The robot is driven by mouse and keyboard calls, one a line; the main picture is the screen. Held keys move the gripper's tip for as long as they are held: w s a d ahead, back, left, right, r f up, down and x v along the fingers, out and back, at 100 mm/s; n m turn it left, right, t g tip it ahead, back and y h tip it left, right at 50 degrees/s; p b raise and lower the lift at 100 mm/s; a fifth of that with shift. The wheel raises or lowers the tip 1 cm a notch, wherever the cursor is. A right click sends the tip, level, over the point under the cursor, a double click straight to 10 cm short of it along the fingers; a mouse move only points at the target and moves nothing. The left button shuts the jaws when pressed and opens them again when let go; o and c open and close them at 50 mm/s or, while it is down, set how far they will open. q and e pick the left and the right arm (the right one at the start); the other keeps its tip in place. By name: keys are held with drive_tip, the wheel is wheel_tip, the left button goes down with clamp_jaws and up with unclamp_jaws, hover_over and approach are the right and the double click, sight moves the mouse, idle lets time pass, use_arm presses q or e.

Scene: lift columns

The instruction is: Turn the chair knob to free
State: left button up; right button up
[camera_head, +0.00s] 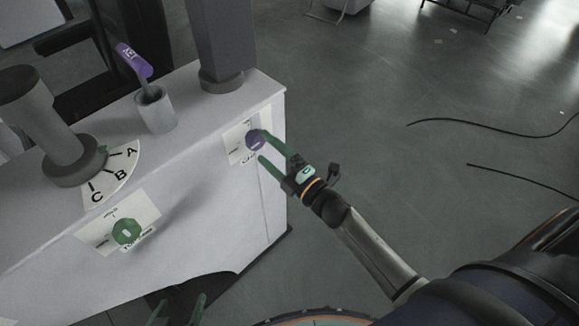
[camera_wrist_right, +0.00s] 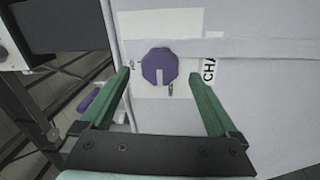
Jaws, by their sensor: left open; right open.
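The purple chair knob (camera_head: 254,141) sits on a white label plate at the right end of the console's front face. In the right wrist view the knob (camera_wrist_right: 157,62) is a faceted disc with a pale pointer mark toward the picture's bottom, beside a partly visible "CHA" label. My right gripper (camera_head: 263,146) is open, its green fingers reaching toward the knob. In the wrist view the fingertips (camera_wrist_right: 160,75) lie on either side of the knob, with visible gaps. My left gripper (camera_head: 178,308) shows only its green fingertips at the bottom edge, open and empty, away from the knob.
The light grey console (camera_head: 215,215) also bears a green knob (camera_head: 126,232), a purple-topped lever (camera_head: 134,60) in a grey cup, an A-B-C dial (camera_head: 113,174) and grey columns. Black cables (camera_head: 490,125) lie on the open floor at right.

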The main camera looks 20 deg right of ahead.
drive_tip(key=v, duration=0.9)
drive_tip(key=shift+s, duration=0.3)
drive_tip(key=shift+d, duration=0.15)
drive_tip(key=s+a+f+m+g+h, duration=0.3)
drive_tip(key=s+a+f+m+g, duration=0.3)
drive_tip(key=s+f+m+g, duration=0.8)
use_arm(q)
drive_tip(key=s+a+r+y+p, duration=0.1)
drive_tip(key=s+a+r+p, duration=0.1)
drive_tip(key=r+p, duration=0.8)
drive_tip(key=a+p, duration=0.1)
drive_tip(key=p, duration=0.2)
drive_tip(key=shift+a+n, duration=0.25)
drive_tip(key=shift+n, duration=0.15)
use_arm(e)
wheel_tip(320, 180, up, 11)
drive_tip(key=d+m+t+h, duration=0.1)
drive_tip(key=d+m+t, duration=0.2)
drive_tip(key=m+t, duration=0.1)
drive_tip(key=shift+w+r+t, duration=0.15)
drive_tip(key=shift+t, duration=0.55)
use_arm(q)
drive_tip(key=shift+f, duration=0.1)
